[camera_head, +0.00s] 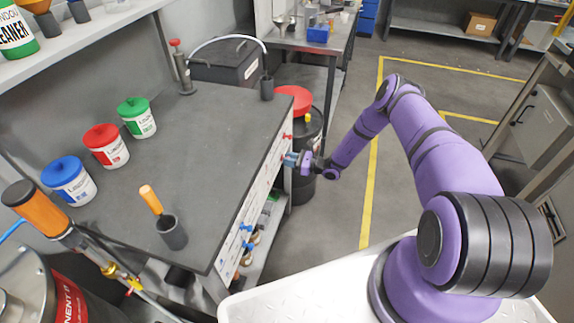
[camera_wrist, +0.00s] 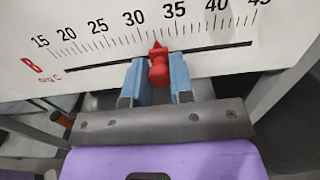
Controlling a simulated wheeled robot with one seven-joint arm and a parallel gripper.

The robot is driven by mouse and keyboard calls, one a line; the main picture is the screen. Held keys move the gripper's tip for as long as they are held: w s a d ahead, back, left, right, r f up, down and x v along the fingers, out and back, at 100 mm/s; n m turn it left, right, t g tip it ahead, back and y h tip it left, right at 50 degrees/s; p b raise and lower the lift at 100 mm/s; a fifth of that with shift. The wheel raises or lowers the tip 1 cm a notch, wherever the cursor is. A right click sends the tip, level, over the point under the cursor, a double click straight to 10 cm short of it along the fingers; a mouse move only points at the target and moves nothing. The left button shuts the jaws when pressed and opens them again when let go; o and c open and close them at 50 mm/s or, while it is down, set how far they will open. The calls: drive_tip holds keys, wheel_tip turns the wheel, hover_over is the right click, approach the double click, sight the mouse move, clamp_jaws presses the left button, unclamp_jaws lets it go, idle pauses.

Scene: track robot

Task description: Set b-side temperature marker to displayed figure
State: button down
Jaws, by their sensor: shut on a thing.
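The b-side temperature marker is a red slider with a pointed tip (camera_wrist: 158,70), in the wrist view. In the head view my gripper (camera_head: 300,160) is at the far part of the bench's front panel (camera_head: 262,192). No readable displayed figure shows in either view.
Blue knobs (camera_head: 247,228) stick out of the nearer panel. The dark bench top (camera_head: 215,135) holds tubs, including a red-lidded tub (camera_head: 106,146), and an orange-handled tool in a cup (camera_head: 172,233). A red-lidded black drum (camera_head: 296,100) stands just beyond the gripper.

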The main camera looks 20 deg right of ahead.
drive_tip(key=c, duration=1)
unclamp_jaws()
drive_tip(key=v, duration=1.1)
drive_tip(key=shift+w+r, duration=0.1)
